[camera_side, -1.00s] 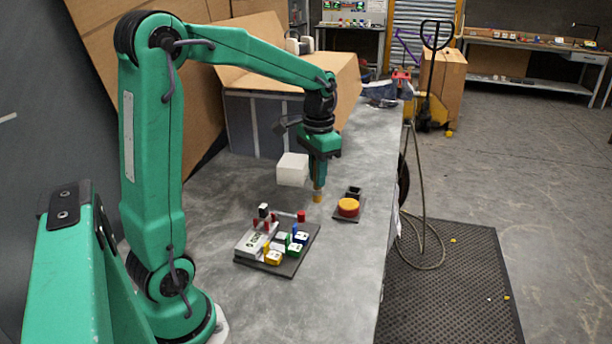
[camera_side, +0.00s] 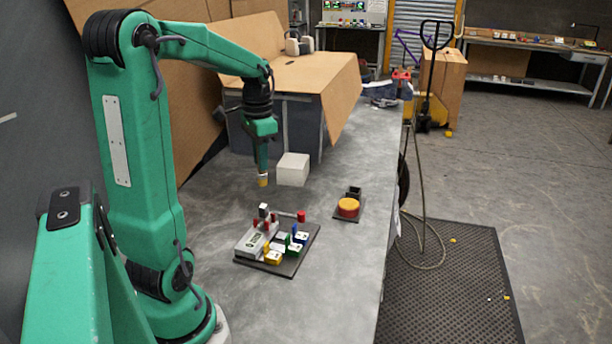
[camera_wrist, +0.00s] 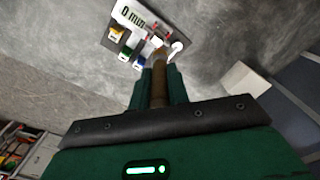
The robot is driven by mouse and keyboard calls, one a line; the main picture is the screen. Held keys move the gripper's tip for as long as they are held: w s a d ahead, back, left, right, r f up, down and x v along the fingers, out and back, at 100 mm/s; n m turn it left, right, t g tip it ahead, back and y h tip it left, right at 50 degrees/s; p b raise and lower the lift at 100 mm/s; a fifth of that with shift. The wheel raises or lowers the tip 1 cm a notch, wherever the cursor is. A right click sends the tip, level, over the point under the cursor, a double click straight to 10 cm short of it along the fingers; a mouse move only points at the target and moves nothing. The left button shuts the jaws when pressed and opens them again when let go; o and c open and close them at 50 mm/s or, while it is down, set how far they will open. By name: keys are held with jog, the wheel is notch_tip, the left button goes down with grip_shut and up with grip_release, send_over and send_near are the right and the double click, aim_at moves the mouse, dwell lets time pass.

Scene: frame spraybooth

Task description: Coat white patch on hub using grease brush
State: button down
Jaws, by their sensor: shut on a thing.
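My gripper (camera_side: 262,160) is shut on the brush, which points straight down. The brush has a brown handle (camera_wrist: 159,88) in the wrist view and a yellowish tip (camera_side: 263,181) in the side view. The tip is in the air, behind and above a dark board (camera_side: 274,270) with a grey unit and small coloured parts. The board also shows in the wrist view, beyond the brush. A white curved piece (camera_wrist: 177,48) lies near the brush tip in that view. I cannot tell which part is the hub or where its white patch is.
A white block (camera_side: 292,169) is just right of the brush. An orange disc (camera_side: 348,206) on a dark base, with a small black box (camera_side: 354,192) behind it, stands near the table's right edge. The table front is clear.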

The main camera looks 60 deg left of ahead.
aim_at(263, 175)
jog(key=shift+f, duration=0.2)
jog(key=shift+f, duration=2.05)
jog(key=shift+f, duration=0.8)
jog(key=shift+s+a+r, duration=0.1)
jog(key=shift+s+a, duration=0.05)
jog(key=shift+s, duration=0.1)
jog(key=shift+s, duration=0.3)
jog(key=shift+s+d, duration=0.15)
jog(key=shift+d, duration=0.25)
dwell(0.4)
jog(key=shift+d, duration=0.3)
jog(key=shift+w+d, duration=0.1)
jog(key=shift+w, duration=0.25)
jog(key=shift+w, duration=0.3)
dwell(0.5)
